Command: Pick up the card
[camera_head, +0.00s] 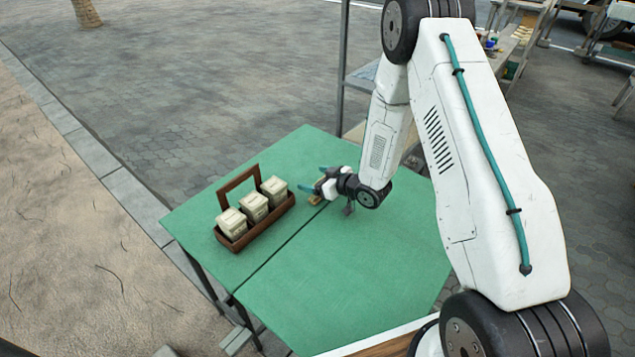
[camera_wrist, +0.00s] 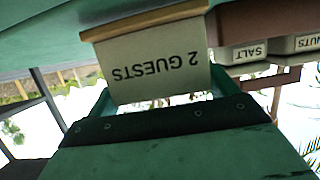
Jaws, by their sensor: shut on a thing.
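The card is cream and reads "2 GUESTS", upside down in the wrist view (camera_wrist: 158,72). It has a wooden base strip along its edge. My gripper (camera_head: 313,180) has teal fingers and is shut on the card, with a finger at each side of it in the wrist view. In the head view the fingers hide most of the card, and only a small tan piece of it (camera_head: 314,200) shows below them. I cannot tell whether its base touches the green table (camera_head: 350,270).
A brown wooden caddy (camera_head: 262,233) with a handle holds three cream boxes (camera_head: 254,206) just left of my gripper. Two boxes in the wrist view read "SALT" (camera_wrist: 246,52) and partly "UTS" (camera_wrist: 305,42). The table's front half is clear. A metal shelf frame (camera_head: 342,70) stands behind.

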